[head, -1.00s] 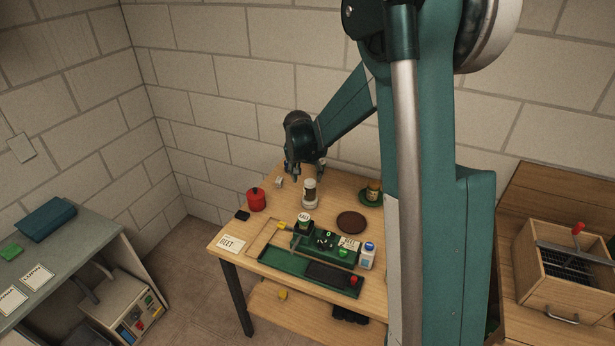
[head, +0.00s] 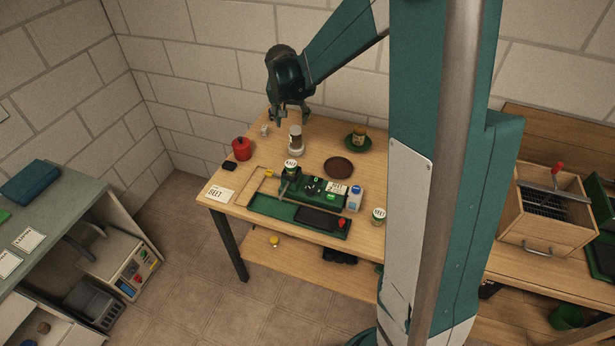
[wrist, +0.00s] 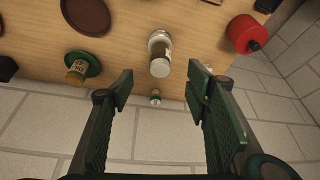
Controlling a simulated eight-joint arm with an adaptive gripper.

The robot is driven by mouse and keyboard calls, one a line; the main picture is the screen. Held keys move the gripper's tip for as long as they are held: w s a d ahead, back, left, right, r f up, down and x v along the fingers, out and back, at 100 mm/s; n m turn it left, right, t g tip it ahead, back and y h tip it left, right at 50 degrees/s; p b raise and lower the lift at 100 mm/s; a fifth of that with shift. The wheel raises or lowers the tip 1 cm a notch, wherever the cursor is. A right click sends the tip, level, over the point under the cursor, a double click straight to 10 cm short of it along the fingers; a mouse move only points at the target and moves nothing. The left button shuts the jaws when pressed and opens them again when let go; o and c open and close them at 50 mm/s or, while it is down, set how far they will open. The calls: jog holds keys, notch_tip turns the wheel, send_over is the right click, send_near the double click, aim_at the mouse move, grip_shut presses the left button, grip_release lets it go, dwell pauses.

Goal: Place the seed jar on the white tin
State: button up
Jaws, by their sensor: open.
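The seed jar (head: 296,137), a pale-lidded glass jar, stands upright on a short white tin (head: 296,152) near the back of the wooden table. In the wrist view the jar (wrist: 161,66) shows its white lid, with the white tin (wrist: 158,36) under it. My gripper (head: 290,117) is open and empty, above and behind the jar. In the wrist view the jar lies beyond the open fingers (wrist: 160,86), apart from both. The exact seating of the jar on the tin is too small to tell.
A red pot (head: 242,150) stands to the left. An amber jar (head: 359,134) on a green saucer (head: 350,147) and a brown round mat (head: 338,167) lie to the right. A green tray (head: 275,207), labelled jars and a white bottle (head: 355,199) fill the front.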

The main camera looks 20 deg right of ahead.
jog(key=s+a+r+n, duration=0.1)
jog(key=s+a+r, duration=0.1)
jog(key=s+r, duration=0.3)
jog(key=s+a+r+n+t+y, duration=0.1)
jog(key=s+a+r, duration=0.15)
jog(key=s, duration=0.45)
jog(key=s+a+r+n, duration=0.1)
jog(key=s+a+r, duration=0.1)
jog(key=s+r, duration=0.4)
jog(key=s+a+n+t, duration=0.1)
jog(key=s+a, duration=0.1)
jog(key=s, duration=0.8)
jog(key=s+a+f+n+t+y, duration=0.1)
jog(key=s+a+n, duration=0.1)
jog(key=s, duration=0.9)
jog(key=shift+s+a, duration=0.25)
jog(key=shift+a, duration=0.45)
